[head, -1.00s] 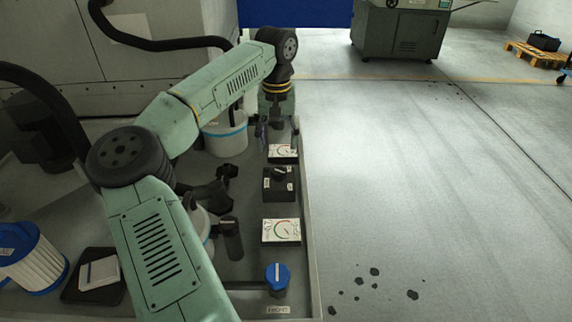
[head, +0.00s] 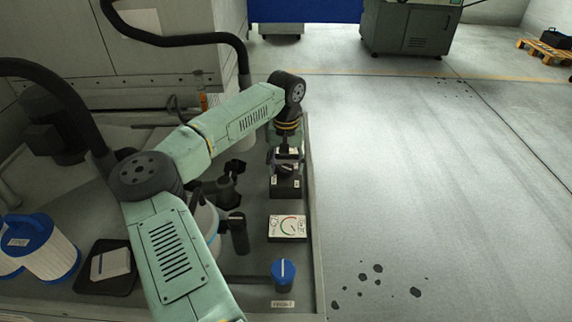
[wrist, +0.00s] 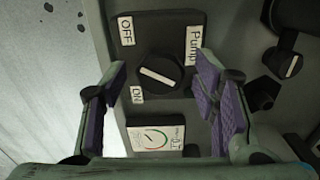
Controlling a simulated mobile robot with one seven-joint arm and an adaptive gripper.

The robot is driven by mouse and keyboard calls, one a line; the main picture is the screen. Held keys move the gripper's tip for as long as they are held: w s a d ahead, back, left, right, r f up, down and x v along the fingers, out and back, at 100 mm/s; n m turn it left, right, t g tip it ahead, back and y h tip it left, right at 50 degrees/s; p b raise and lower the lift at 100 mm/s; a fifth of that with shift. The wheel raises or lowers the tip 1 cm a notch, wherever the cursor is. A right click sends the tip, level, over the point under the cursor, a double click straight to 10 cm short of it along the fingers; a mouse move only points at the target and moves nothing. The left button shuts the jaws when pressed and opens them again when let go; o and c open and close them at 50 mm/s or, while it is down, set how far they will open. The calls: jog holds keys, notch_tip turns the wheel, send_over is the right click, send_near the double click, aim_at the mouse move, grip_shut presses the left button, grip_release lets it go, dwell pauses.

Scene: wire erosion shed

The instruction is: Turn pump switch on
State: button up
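The pump switch is a black box (wrist: 183,20) with a round black knob (wrist: 160,73) and white labels "OFF", "Pump" and "ON". The knob's white line lies slantwise, its left end between the OFF and ON labels. The switch box also shows in the head view (head: 285,188), partly hidden by my gripper (head: 287,163). In the wrist view my gripper (wrist: 163,98) is open, its purple-padded fingers apart on either side of the knob. Nothing is between the pads except the view of the knob; contact cannot be told.
A gauge (head: 288,227) and a blue knob (head: 283,272) lie nearer along the panel's right edge. A black valve-like part (head: 237,232) stands left of the gauge. Filter cartridges (head: 48,250) are at lower left. Open floor (head: 430,180) lies to the right.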

jog(key=c, duration=1)
jog(key=shift+c, duration=0.2)
jog(key=shift+n, duration=0.3)
jog(key=n+b, duration=0.2)
jog(key=n, duration=0.3)
jog(key=shift+n, duration=0.3)
jog(key=n+b, duration=0.1)
jog(key=n, duration=0.4)
jog(key=shift+w+n, duration=0.1)
jog(key=shift+n, duration=0.2)
jog(key=o, duration=1.1)
jog(key=shift+o, duration=0.2)
